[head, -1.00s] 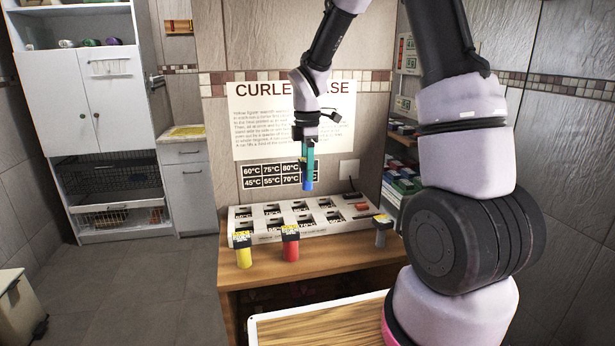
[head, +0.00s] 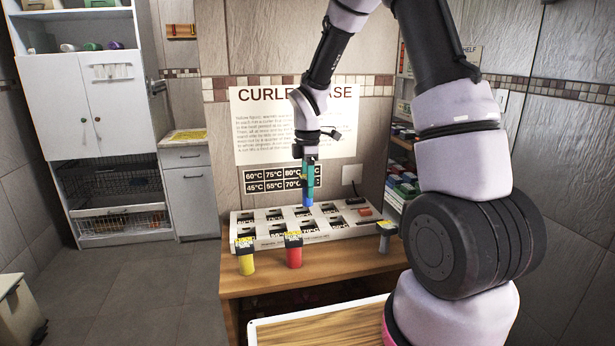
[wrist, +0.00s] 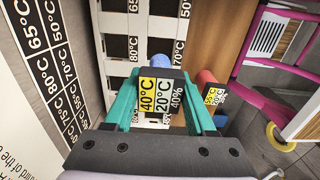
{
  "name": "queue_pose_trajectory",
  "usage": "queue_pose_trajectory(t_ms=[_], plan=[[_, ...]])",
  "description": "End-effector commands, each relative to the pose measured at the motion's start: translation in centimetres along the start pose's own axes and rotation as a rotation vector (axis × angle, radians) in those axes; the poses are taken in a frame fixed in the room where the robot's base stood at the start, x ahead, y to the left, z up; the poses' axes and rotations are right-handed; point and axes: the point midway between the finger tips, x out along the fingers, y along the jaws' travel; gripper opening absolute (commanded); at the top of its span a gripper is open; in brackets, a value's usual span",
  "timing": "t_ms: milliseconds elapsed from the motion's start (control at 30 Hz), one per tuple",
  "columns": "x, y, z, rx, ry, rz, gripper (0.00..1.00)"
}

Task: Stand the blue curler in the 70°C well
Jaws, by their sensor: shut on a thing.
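The base also shows in the wrist view (wrist: 112,22), with a 70°C label (wrist: 180,52) beside the curler. The base has two rows of dark wells. The curler hides part of the base, and I cannot tell which well is directly beneath it.
A yellow curler (head: 246,263), a red curler (head: 293,256) and a grey curler (head: 384,243) stand along the front of the wooden table (head: 340,266). A wall poster (head: 260,120) and temperature chart (head: 264,181) are behind. An orange switch (head: 364,211) is on the base's right end.

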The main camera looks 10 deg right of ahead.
Motion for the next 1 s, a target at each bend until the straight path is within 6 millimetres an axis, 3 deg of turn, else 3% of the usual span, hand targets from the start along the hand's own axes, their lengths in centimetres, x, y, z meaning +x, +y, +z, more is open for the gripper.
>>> queue_pose_trajectory(t_ms=[500, 1000], plan=[[4.9, 0.0, 0.0, 0.000, 0.000, -0.001, 0.00], [5.9, 0.0, 0.0, 0.000, 0.000, 0.000, 0.00]])
